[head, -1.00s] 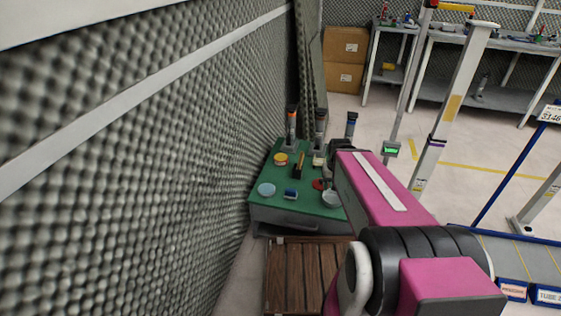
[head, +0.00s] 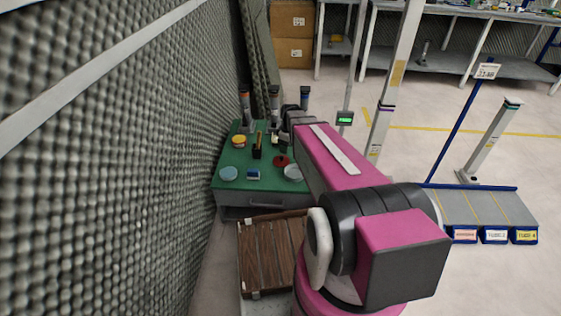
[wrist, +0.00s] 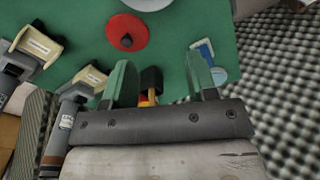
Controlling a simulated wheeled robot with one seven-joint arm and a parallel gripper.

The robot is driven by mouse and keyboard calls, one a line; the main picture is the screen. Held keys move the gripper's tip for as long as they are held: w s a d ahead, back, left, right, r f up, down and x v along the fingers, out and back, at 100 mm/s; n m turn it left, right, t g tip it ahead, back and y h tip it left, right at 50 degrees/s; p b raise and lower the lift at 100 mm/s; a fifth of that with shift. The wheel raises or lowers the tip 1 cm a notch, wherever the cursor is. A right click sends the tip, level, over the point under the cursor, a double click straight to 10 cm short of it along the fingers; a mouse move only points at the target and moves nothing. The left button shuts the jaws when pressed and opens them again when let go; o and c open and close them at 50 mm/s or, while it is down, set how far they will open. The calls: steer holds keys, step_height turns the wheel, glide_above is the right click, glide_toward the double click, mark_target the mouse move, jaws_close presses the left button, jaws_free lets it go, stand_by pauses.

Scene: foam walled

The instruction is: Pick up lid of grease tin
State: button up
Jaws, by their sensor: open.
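A flat red round piece with a dark knob (wrist: 127,32), which looks like the lid, lies on the green bench top (wrist: 252,60). In the head view the red lid (head: 281,161) lies beside a white bowl (head: 293,172). A yellow tin with an orange-red top (head: 239,141) stands further back on the left; I cannot tell whether it is the grease tin. My gripper (wrist: 161,60) is open and empty over the bench, with the lid beyond its left finger in the wrist view. In the head view my arm hides the fingertips.
A black holder with yellow and orange contents (wrist: 151,80) shows between the fingers. A light blue dish (head: 228,173) and a small blue-and-white block (head: 253,175) lie near the front edge. The foam wall (head: 120,170) borders the left.

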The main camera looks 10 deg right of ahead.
mark_target(282, 159)
steer(key=w+f+n, duration=0.3)
steer(key=w+n, duration=0.3)
steer(key=w, duration=0.3)
steer(key=shift+n+y, duration=0.3)
steer(key=f, duration=1.1)
steer(key=shift+a, duration=0.3)
steer(key=c, duration=1)
